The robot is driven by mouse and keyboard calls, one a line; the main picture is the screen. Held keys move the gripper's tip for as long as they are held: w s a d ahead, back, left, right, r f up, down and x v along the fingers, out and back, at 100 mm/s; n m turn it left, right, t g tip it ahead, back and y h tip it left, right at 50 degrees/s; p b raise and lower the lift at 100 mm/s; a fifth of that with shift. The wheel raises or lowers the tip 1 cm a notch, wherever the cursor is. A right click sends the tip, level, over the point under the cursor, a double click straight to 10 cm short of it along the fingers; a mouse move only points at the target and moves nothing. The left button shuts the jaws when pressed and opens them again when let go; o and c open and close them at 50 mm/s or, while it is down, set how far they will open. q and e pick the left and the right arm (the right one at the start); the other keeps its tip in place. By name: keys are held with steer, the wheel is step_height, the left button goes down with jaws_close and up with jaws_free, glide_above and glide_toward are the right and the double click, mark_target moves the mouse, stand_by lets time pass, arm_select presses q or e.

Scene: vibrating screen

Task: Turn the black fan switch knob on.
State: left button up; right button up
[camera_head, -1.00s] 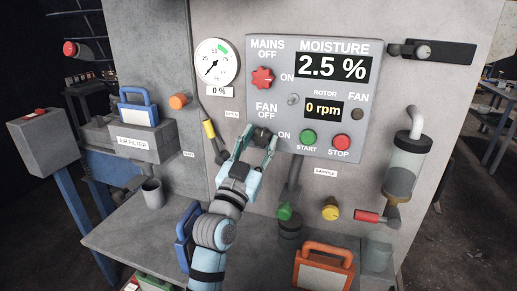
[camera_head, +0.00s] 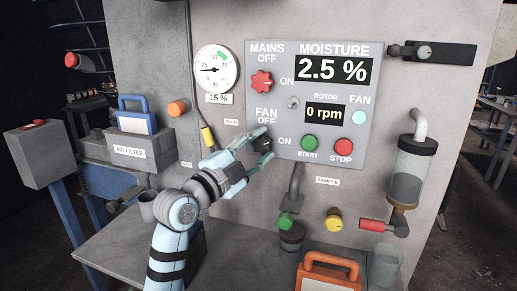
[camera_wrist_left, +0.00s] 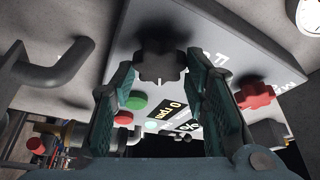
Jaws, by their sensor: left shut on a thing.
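The black fan switch knob (camera_head: 262,144) sits on the control panel (camera_head: 268,190) beside the FAN OFF and ON labels. My left gripper (camera_head: 265,146) reaches it from the left, with one finger above it and one below. It is shut on the knob. In the left wrist view the lobed knob (camera_wrist_left: 161,66) lies between the tips of both green-padded fingers. The fan lamp (camera_head: 358,117) shows pale and lit. The gauge (camera_head: 214,70) reads 15 %. My right gripper is not in view.
The red mains knob (camera_head: 261,81) is just above, and the green start (camera_head: 309,143) and red stop (camera_head: 343,147) buttons are to the right. An orange-handled box (camera_head: 328,272) stands on the bench below.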

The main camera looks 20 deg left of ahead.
arm_select(q)
steer(key=m+g+p, duration=0.2)
steer(key=m, duration=0.3)
steer(key=shift+m, duration=0.3)
stand_by(0.4)
steer(key=o, duration=1)
steer(key=shift+o, duration=0.4)
steer(key=shift+w+a, duration=0.15)
steer(key=shift+s+a, duration=0.15)
steer(key=shift+s, duration=0.3)
steer(key=v, duration=1.1)
